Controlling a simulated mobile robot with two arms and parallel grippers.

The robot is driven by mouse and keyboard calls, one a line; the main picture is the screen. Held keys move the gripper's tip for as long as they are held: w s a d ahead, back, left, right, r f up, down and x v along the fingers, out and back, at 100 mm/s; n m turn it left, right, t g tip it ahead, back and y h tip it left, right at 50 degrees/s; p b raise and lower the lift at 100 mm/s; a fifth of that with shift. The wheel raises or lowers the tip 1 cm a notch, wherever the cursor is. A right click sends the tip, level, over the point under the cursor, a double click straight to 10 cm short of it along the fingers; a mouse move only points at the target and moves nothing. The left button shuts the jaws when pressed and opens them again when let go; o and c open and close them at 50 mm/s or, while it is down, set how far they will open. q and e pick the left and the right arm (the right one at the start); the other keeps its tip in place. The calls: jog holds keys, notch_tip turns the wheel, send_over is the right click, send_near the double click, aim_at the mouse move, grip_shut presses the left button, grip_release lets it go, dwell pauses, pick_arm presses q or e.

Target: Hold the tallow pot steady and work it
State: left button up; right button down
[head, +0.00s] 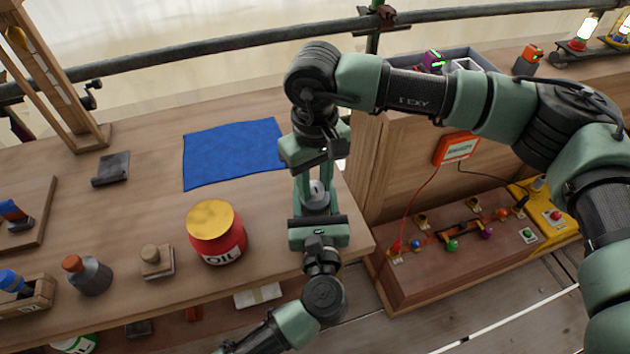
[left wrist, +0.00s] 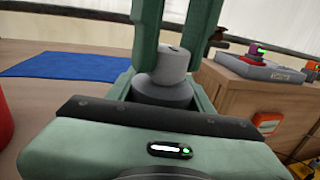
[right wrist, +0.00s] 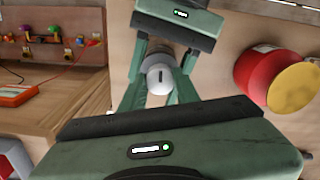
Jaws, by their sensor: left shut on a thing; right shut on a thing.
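The tallow pot is a small round pot with a pale grey top (head: 316,189) and a darker grey lower part (left wrist: 165,92). It stands upright near the table's right end. My left gripper (head: 317,207) comes from the front and is shut on the lower part. My right gripper (head: 315,180) reaches down from above and is shut on the pale top. The right wrist view shows the top (right wrist: 158,78) from above, with a dark slot in it. The fingers partly hide the pot in the head view.
A red OIL pot with a yellow lid (head: 217,240) stands to the left on the wooden table. A blue cloth (head: 232,152) lies behind. A stamp-like block (head: 156,262) and brown-capped bottle (head: 88,274) are further left. A panel with coloured knobs (head: 470,262) sits lower right.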

aim_at(315, 186)
pick_arm(q)
jog(key=shift+f, duration=0.1)
pick_arm(e)
jog(key=shift+w, duration=0.1)
dwell(0.3)
jog(key=c, duration=1)
grip_release()
jog(key=shift+c, duration=0.2)
notch_tip(315, 186, up, 12)
pick_arm(q)
jog(key=o, duration=1.6)
jog(key=shift+s, duration=0.1)
